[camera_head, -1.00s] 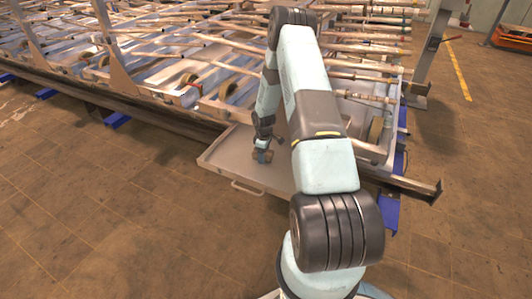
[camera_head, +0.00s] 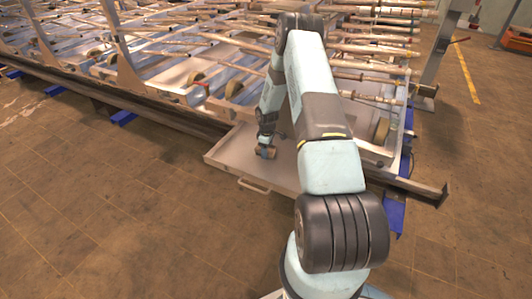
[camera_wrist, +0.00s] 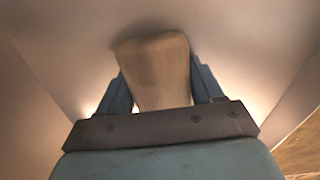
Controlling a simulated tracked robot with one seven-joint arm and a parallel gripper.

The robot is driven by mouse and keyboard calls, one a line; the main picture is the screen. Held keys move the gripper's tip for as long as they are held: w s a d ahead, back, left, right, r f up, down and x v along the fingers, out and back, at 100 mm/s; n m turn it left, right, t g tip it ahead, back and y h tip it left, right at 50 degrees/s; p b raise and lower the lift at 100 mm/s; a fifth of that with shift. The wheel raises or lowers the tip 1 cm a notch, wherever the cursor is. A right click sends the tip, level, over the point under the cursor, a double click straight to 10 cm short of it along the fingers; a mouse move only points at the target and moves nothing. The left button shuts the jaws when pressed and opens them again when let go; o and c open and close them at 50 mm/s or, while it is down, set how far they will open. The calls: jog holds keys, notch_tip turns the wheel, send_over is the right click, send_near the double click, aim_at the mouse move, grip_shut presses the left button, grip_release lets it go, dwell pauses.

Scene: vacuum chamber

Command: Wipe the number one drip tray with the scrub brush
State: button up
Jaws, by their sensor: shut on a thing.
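The drip tray (camera_head: 222,152) is a shallow grey metal tray with a raised rim and a front handle, jutting out from under the rack onto the floor side. My gripper (camera_head: 265,152) is low over the tray's middle. In the wrist view my gripper (camera_wrist: 158,92) is shut on the scrub brush (camera_wrist: 157,70), a tan wooden block between the two blue fingers. The brush's bristles are hidden, so I cannot tell whether they touch the tray. The tray's plain grey surface (camera_wrist: 235,40) fills most of the wrist view. My arm hides the tray's right part.
A long rack (camera_head: 190,60) with many wooden-looking rods and rollers stands behind the tray. A dark rail (camera_head: 165,118) runs along its front edge. A metal post (camera_head: 437,60) rises at the right. The brown tiled floor (camera_head: 110,210) is clear at the front left.

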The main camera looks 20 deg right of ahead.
jog(key=shift+w+d+f, duration=0.1)
jog(key=shift+w+d, duration=0.65)
jog(key=shift+d, duration=0.3)
jog(key=shift+w+d, duration=0.75)
jog(key=shift+d, duration=0.25)
jog(key=shift+w+a, duration=0.8)
jog(key=shift+w, duration=0.15)
jog(key=shift+s+a, duration=1.2)
jog(key=shift+a, duration=0.3)
jog(key=shift+s+a, duration=1.15)
jog(key=shift+a, duration=0.3)
jog(key=shift+r, duration=3.1)
jog(key=shift+w+d+r, duration=0.1)
jog(key=shift+r, duration=1.45)
